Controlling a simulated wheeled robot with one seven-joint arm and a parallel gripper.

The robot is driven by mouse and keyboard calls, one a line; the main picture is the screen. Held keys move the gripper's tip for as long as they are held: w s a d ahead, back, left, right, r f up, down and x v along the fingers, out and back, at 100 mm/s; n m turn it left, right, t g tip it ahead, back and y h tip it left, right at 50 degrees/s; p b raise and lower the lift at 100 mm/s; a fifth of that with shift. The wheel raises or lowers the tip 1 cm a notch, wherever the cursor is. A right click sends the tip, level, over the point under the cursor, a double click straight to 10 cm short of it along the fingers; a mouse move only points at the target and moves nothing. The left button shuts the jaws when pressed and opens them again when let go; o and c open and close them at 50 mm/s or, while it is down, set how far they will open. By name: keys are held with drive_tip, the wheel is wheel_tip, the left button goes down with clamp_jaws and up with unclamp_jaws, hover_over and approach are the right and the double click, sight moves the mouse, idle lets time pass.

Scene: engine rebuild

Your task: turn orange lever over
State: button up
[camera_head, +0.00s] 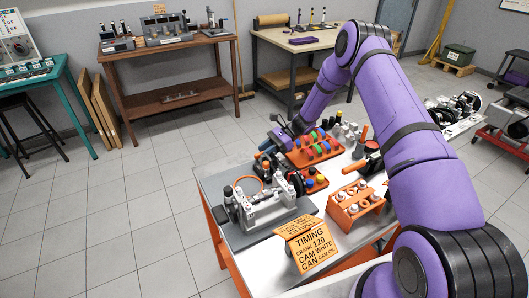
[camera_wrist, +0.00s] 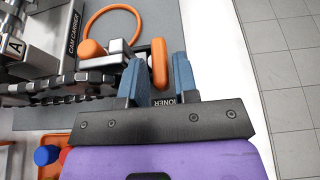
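The orange lever (camera_wrist: 160,63) is a rounded upright bar in the wrist view, beside a label of which "IONER" shows. My gripper (camera_wrist: 160,78) has its two blue fingers on either side of the lever, with a narrow space between them. I cannot tell whether the fingers touch it.
A chain (camera_wrist: 58,88), an orange knob (camera_wrist: 92,48) and an orange ring (camera_wrist: 84,24) lie left of my gripper. The workbench also holds a timing sign (camera_head: 318,248), an orange rack (camera_head: 352,211) and a tray of coloured parts (camera_head: 303,157).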

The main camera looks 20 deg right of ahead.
drive_tip(key=shift+a+f, duration=0.15)
drive_tip(key=shift+a, duration=0.25)
drive_tip(key=shift+s, duration=0.1)
clamp_jaws()
drive_tip(key=shift+s+m+t, duration=0.2)
drive_tip(key=shift+m+t, duration=0.6)
drive_tip(key=shift+t, duration=0.1)
unclamp_jaws()
